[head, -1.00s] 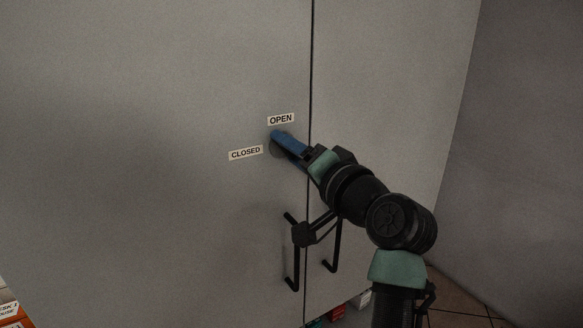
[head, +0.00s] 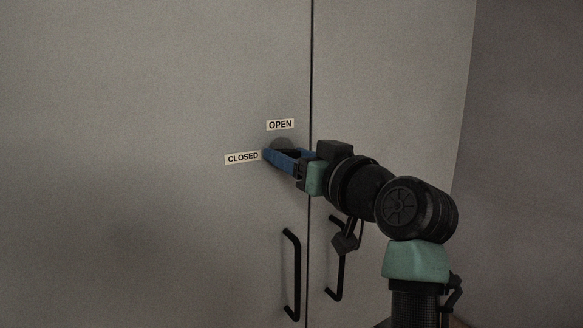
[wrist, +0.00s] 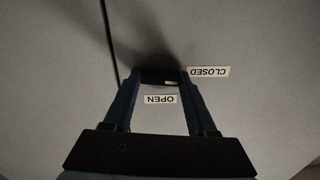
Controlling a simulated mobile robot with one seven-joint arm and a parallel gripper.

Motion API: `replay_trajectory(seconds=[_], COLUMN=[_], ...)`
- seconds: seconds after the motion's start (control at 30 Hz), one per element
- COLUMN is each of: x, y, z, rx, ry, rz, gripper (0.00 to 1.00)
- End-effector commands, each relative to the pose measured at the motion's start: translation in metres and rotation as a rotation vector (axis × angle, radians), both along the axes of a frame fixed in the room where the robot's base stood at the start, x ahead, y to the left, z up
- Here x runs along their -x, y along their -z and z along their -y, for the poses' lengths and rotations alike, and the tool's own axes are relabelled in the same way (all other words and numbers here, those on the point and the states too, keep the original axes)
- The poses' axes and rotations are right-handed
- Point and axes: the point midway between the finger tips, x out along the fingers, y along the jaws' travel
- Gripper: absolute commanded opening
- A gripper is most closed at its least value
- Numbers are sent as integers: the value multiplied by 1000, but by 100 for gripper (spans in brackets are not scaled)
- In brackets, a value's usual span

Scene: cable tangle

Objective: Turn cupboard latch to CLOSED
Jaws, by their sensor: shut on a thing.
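The cupboard latch (wrist: 160,77) is a dark piece between my fingertips in the wrist view, with a small pale mark on it. Its round dark base (head: 284,143) shows behind my fingers in the head view. The OPEN label (head: 280,125) is just above the base, and the CLOSED label (head: 243,158) is to its left. My gripper (head: 270,155) has blue fingers and is shut on the latch, with the fingertips near the right end of the CLOSED label. The fingers hide much of the latch, so its exact pointing is hard to tell.
The grey cupboard doors (head: 130,220) meet at a dark vertical seam just right of the latch. Two black bar handles, left (head: 292,275) and right (head: 338,270), stand out below my gripper. The door surface left of the labels is clear.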

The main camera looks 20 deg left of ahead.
Motion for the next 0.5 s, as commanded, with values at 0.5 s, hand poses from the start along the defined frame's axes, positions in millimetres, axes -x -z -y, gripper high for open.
replay_trajectory(seconds=[0.5], x=[0], y=[0], z=[0], rx=[78], ry=[0], rz=[98], gripper=[2])
